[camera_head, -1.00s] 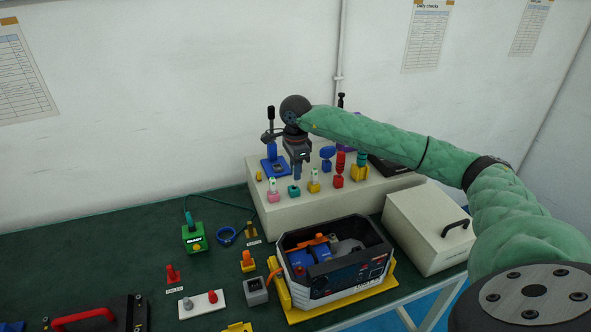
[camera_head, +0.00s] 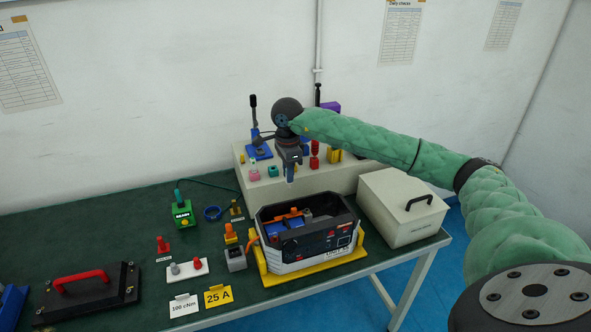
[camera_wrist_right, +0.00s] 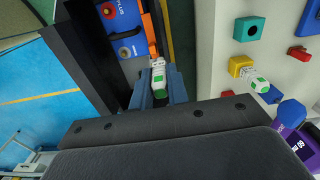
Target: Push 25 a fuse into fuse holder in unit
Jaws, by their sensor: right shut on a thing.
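My right gripper (camera_head: 290,172) is in front of the cream rack, above and behind the open-topped black and white unit (camera_head: 345,242). In the right wrist view its blue fingers (camera_wrist_right: 157,88) are shut on a small white fuse with green markings (camera_wrist_right: 158,72). The fuse's rating cannot be read. The unit's inside shows blue blocks (camera_head: 290,222) and an orange lever (camera_head: 291,213). In the wrist view the blue block (camera_wrist_right: 122,20) and orange part (camera_wrist_right: 150,35) lie just beyond the fuse. The fuse holder cannot be told clearly. My left gripper is out of view.
The cream rack (camera_head: 330,182) holds several coloured blocks behind the unit. A cream box (camera_head: 395,228) with a black handle stands to the right. A yellow "25 A" card (camera_head: 218,296), a grey socket block (camera_head: 236,263) and a green box (camera_head: 181,217) are to the left.

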